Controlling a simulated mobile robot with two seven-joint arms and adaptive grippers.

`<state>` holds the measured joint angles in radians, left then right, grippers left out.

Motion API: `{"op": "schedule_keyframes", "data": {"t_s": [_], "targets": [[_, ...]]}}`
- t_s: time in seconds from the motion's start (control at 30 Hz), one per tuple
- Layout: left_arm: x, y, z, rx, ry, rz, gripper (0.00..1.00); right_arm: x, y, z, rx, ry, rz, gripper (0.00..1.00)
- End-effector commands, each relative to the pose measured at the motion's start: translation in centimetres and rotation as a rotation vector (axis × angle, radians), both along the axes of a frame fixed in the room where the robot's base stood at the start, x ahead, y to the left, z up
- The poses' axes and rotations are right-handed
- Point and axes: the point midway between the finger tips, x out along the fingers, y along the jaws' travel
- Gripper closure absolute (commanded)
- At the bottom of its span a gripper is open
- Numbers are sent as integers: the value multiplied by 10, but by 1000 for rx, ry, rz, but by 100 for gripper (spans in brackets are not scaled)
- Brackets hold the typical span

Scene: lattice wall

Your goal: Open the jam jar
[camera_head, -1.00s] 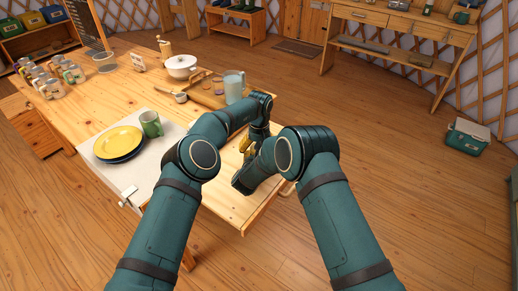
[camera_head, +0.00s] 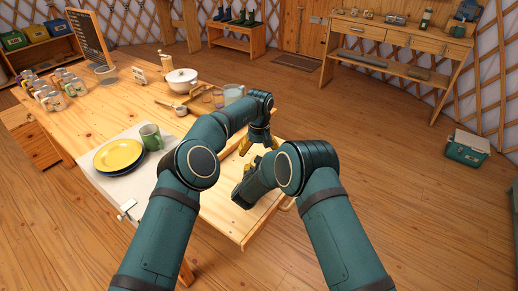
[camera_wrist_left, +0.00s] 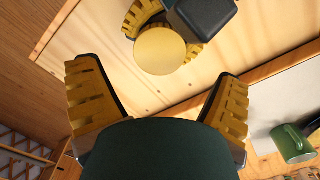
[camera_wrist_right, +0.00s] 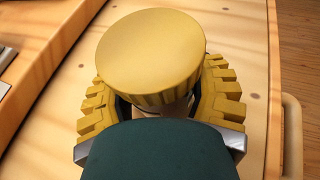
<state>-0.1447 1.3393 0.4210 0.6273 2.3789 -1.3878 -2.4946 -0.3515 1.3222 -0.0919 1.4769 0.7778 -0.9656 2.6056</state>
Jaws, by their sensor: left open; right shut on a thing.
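The jam jar's round gold lid (camera_wrist_right: 152,52) fills the top of the right wrist view, with only a little of the jar showing below it. My right gripper (camera_wrist_right: 158,92) is shut around the jar under the lid. In the left wrist view the lid (camera_wrist_left: 160,50) is seen from above, with the right gripper's yellow fingers beside it. My left gripper (camera_wrist_left: 157,75) is open and empty, its fingers spread wide with the lid ahead between them. In the head view the left gripper (camera_head: 259,146) points down over the table's near right end; the jar is hidden there by my arms.
The wooden table (camera_head: 130,100) holds a yellow plate (camera_head: 118,155) and green mug (camera_head: 151,137) on a pale cloth, a white pot (camera_head: 181,78), a wooden tray and a pitcher (camera_head: 233,93). Several jars (camera_head: 50,98) stand at the far left.

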Motion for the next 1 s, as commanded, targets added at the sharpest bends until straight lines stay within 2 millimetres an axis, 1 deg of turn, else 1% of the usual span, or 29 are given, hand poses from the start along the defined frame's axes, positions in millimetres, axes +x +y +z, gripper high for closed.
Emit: {"op": "schedule_keyframes", "data": {"t_s": [0.03,0.1,0.3,0.5,0.73,0.77,0.8,0.87,0.9,0.97,1.0], "targets": [[-1,0,-9,2,2,0,8,0,0,1,0,-1,0,100],[-1,0,-20,3,2,-1,8,0,0,1,0,-1,0,100],[0,0,-45,1,1,0,8,0,0,1,0,-1,0,100],[0,0,-55,1,0,0,8,0,0,1,0,-1,0,100],[0,0,-55,0,-1,-1,8,0,0,1,0,-1,0,100],[0,0,-55,0,-1,-1,10,0,0,1,0,-1,0,100],[0,0,-55,0,-1,-1,24,0,0,1,0,-1,0,100],[0,0,-55,0,0,-1,45,0,0,1,0,-1,0,100],[0,0,-55,0,0,-1,59,0,0,1,0,-1,0,100],[0,0,-55,0,0,-1,80,0,0,1,0,-1,0,100],[0,0,-55,0,0,-1,81,0,0,1,0,-1,0,100]]}}
